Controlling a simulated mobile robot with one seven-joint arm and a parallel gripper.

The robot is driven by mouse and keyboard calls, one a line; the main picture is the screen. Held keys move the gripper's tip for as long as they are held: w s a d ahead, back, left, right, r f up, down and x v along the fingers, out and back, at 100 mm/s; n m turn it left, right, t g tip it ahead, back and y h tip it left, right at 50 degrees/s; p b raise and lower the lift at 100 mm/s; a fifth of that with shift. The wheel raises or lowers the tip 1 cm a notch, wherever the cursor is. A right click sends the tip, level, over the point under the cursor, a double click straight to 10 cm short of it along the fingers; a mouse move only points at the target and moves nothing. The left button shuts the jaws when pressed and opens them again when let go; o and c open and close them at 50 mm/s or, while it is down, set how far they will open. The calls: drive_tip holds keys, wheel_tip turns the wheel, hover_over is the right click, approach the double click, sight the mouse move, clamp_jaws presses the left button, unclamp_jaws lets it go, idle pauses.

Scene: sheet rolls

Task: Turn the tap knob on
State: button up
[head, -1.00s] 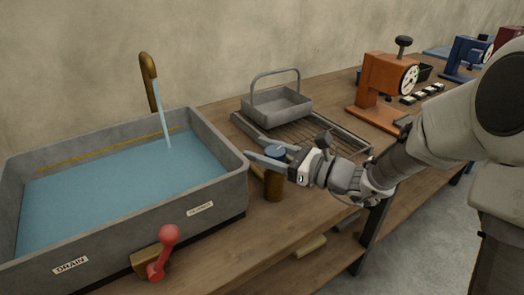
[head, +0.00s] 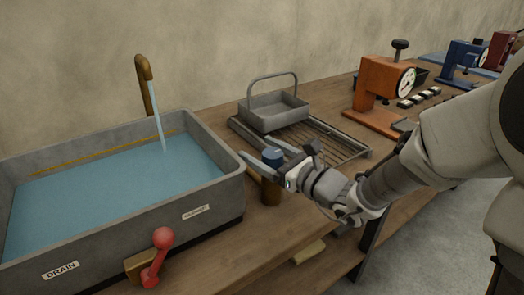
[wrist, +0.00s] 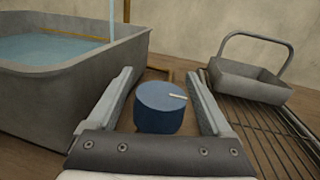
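The tap knob (head: 272,158) is a blue cylinder on a brown post (head: 271,190), right of the basin. In the wrist view the knob (wrist: 160,112) has a white mark on top that points right. My gripper (head: 256,148) is open. In the wrist view its fingers (wrist: 158,75) lie on either side of the knob, with a visible gap on each side. The brown spout (head: 146,85) stands at the basin's back, and a stream of water (head: 160,130) runs from it into the basin.
The grey basin (head: 215,195) holds water, with a red drain lever (head: 162,240) at its front. A grey handled basket (head: 272,112) sits on a wire rack (head: 335,140) behind my gripper. An orange machine (head: 380,90) stands further right on the wooden bench.

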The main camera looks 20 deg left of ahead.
drive_tip(key=shift+d, duration=0.1)
drive_tip(key=b+v, duration=0.4)
drive_tip(key=v, duration=1.3)
drive_tip(key=shift+s, duration=0.15)
